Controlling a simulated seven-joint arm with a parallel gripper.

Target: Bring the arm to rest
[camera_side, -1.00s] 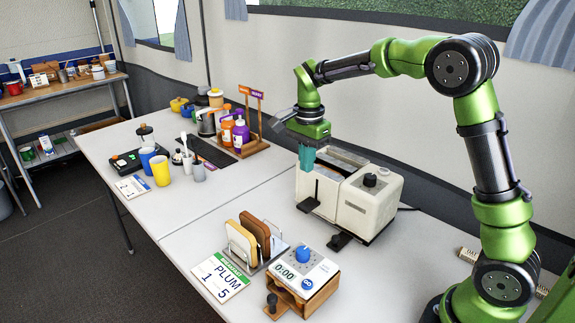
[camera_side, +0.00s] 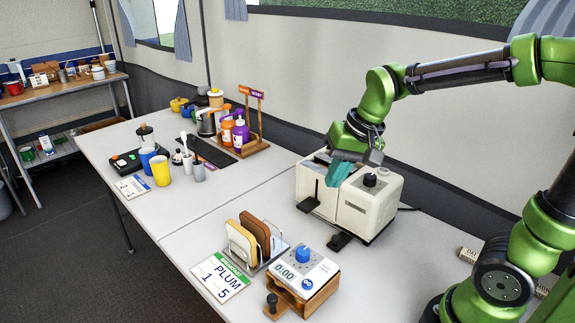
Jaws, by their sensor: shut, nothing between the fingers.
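My gripper (camera_side: 338,173) is in the side view, its teal fingers shut with nothing between them. It hangs over the top of the cream toaster (camera_side: 367,215), near the slots, and hides part of them. I cannot tell from this view whether the fingertips touch the toaster or are above it. My green and black arm reaches in from the right edge.
Bottles (camera_side: 241,134) stand at the back. The table's middle (camera_side: 225,210) is mostly clear.

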